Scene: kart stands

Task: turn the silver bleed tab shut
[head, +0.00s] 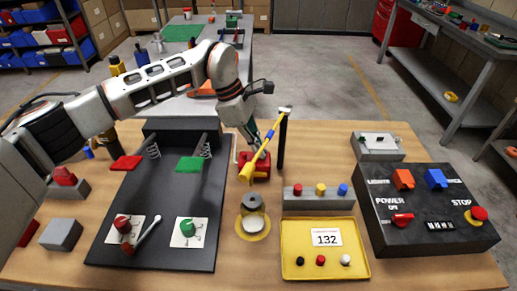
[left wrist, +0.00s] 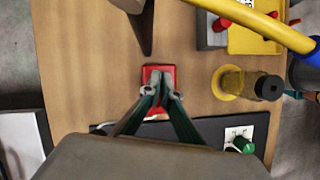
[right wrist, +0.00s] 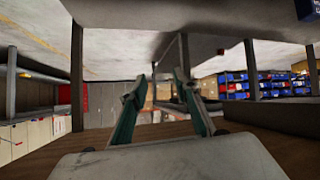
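My left gripper (left wrist: 161,80) points down over a small red block (left wrist: 170,73) on the wooden table. Its fingers are close together, and their tips cover part of the block's top. In the head view the red block (head: 262,171) sits just below the left gripper, partly behind a yellow bar. I cannot make out the silver bleed tab; it may be hidden by the fingertips. Whether anything is between the fingers cannot be told. My right gripper (right wrist: 160,90) is open and empty in the right wrist view, away from the table's objects.
A yellow bar (head: 264,152) slants beside a dark post (head: 282,145), close to the left gripper. A black board (head: 160,208) lies to the left. A grey button block (head: 318,203), yellow tray (head: 350,267) and black control box (head: 425,210) stand to the right.

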